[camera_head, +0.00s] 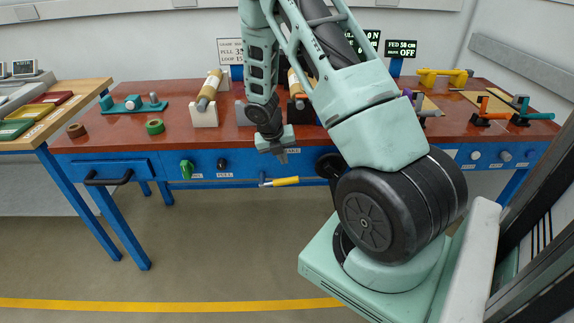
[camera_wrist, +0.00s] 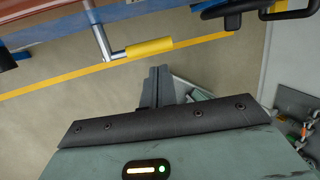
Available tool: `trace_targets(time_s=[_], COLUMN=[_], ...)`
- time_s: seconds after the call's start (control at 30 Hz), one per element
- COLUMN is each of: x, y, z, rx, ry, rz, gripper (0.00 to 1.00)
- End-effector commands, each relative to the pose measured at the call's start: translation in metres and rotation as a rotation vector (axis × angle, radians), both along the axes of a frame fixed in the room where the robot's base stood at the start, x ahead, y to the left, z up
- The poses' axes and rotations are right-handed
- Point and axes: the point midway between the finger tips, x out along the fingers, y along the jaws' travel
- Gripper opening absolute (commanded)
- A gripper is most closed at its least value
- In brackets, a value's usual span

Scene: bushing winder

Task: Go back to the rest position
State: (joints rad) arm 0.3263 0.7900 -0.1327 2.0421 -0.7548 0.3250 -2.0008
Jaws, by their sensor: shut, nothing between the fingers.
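My gripper (camera_head: 281,156) hangs at the front edge of the red-topped workbench (camera_head: 180,136) in the head view, fingers pointing down. In the wrist view my gripper (camera_wrist: 160,72) shows its two fingers together and empty, over the floor. A crank with a yellow handle (camera_head: 285,181) sticks out from the blue bench front, close below my gripper in the head view. The same yellow handle (camera_wrist: 150,47) shows just beyond the fingertips in the wrist view. I cannot tell the exact gap. My arm covers the middle of the bench.
A black handwheel (camera_head: 328,165) sits on the bench front, right of the crank. A drawer with a black handle (camera_head: 108,178) and a green knob (camera_head: 187,169) are at left. Tools and a yellow device (camera_head: 442,77) stand on the bench. The floor (camera_head: 200,250) in front is clear.

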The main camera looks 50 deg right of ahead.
Motion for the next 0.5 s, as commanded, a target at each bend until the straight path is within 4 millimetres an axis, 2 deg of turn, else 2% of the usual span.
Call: trace_targets(time_s=[0.03, 0.2, 0.33, 0.5], x=[0.001, 0.0, 0.0, 0.0], y=[0.002, 0.009, 0.012, 0.013], z=[0.012, 0.036, 0.046, 0.049], rx=[-0.001, 0.0, 0.0, 0.0], ry=[-0.006, -0.003, -0.002, 0.0], rz=[-0.001, -0.001, -0.001, 0.0], gripper=[0.0, 0.0, 0.0, 0.0])
